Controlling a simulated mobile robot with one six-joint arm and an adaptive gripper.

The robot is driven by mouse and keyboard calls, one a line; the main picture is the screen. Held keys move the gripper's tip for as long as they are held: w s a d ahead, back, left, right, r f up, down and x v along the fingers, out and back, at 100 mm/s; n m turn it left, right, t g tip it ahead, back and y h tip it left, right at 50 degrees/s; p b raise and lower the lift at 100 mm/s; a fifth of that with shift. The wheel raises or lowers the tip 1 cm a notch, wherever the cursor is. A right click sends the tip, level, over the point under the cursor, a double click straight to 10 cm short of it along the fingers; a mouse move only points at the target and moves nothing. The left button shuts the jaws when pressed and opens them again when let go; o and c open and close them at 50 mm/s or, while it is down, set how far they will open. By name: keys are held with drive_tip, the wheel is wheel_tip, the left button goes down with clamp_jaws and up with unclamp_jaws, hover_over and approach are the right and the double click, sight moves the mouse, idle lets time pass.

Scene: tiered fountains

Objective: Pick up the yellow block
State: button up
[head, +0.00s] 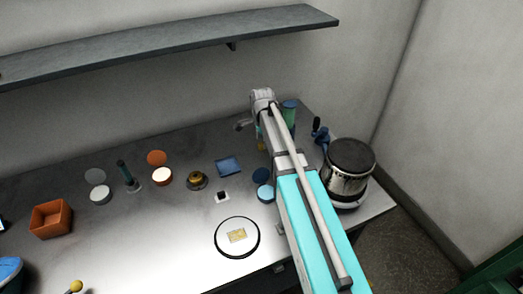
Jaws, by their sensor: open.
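A small yellow patch (262,146), which may be the yellow block, shows at the left edge of my arm, near the back of the metal table; the arm hides most of it. A flat yellowish square (236,235) lies inside a black-rimmed round plate (217,240) near the front edge; I cannot tell if it is a block. My arm reaches over the table from the lower right. My gripper (243,125) shows only as a small grey part at the far end, open, just behind and left of the yellow patch. Its fingertips are not clear.
A green cylinder (289,112), a blue-handled item (321,136) and a dark-lidded metal pot (349,170) stand right of my arm. Left are blue discs (265,193), a blue square (228,165), a brass piece (197,180) and an orange box (51,219). A shelf (170,40) hangs above.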

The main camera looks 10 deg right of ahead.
drive_tip(key=shift+f+b, duration=0.9)
drive_tip(key=shift+f, duration=0.25)
clamp_jaws()
